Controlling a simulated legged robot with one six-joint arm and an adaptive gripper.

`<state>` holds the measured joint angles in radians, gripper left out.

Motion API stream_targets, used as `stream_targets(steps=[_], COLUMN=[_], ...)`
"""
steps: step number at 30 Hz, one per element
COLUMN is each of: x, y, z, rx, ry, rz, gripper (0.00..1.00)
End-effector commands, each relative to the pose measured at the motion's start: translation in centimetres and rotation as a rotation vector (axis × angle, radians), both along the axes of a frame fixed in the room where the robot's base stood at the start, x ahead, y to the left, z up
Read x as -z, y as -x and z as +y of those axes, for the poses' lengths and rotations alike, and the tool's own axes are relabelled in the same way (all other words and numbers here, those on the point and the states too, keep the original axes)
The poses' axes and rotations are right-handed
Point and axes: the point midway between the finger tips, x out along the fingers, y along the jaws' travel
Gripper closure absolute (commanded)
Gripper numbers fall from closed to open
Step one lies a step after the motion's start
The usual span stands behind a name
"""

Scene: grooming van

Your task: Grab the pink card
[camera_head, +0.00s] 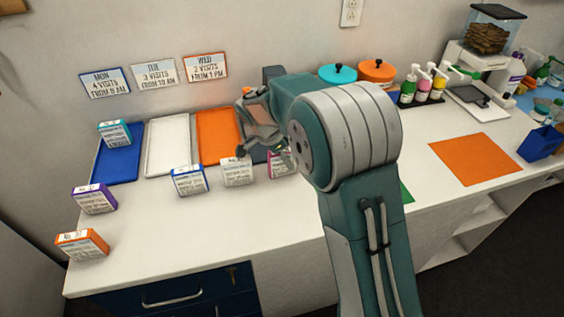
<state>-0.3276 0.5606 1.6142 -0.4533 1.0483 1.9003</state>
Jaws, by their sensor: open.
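The pink card (276,169) stands on the white counter, at the right end of a short row of cards. Only its left part shows; my arm covers the rest. My gripper (263,152) is open, just above and behind the pink card in the picture. Whether its fingers touch the card or reach around it, I cannot tell. A pale card (237,173) stands close on the left of the pink one, and a blue-edged card (189,181) stands farther left.
Blue (120,168), white (167,150) and orange (215,152) trays lie behind the cards. A teal-edged card (115,134) is on the blue tray. Purple (94,198) and orange-edged (82,245) cards stand at left. An orange mat (474,159) lies at right. The counter's front is clear.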

Motion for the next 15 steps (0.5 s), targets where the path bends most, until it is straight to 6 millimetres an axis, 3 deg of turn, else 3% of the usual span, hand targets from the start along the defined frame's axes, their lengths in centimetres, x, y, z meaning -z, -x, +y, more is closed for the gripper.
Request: stream_targets(steps=[3, 8, 15], x=[-0.02, -0.02, 0.03], y=[-0.01, -0.01, -0.01], z=[0.13, 0.23, 0.24], rx=[0.000, -0.001, -0.001], ry=[0.001, 0.002, 0.002], rz=[0.000, 0.000, 0.001], gripper=[0.27, 0.99, 1.00])
